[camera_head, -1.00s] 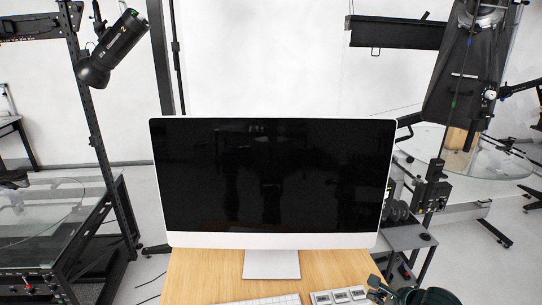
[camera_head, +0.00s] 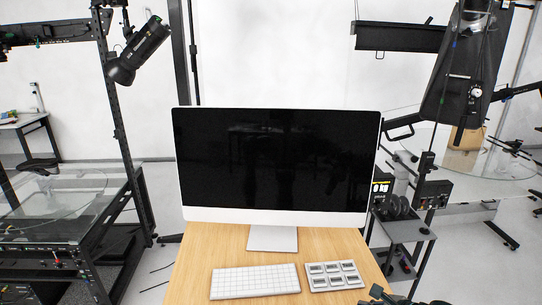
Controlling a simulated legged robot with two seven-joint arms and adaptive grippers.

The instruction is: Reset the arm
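A white panel with several small grey-topped buttons (camera_head: 333,276) lies on the wooden desk (camera_head: 213,243), to the right of a white keyboard (camera_head: 255,281). A large monitor (camera_head: 275,165) with a dark screen stands behind them. A dark part of what looks like my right gripper (camera_head: 382,296) shows at the bottom edge, right of centre, near the panel's front right corner. Most of it is cut off, and its fingers cannot be made out. No robotic arm is clearly seen on the desk.
A glass-topped turntable rig (camera_head: 65,200) stands at the left, with a black lamp (camera_head: 138,49) on a post above it. At the right are a small grey stand (camera_head: 408,232) with equipment and a large white round table (camera_head: 480,180). The desk between is mostly clear.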

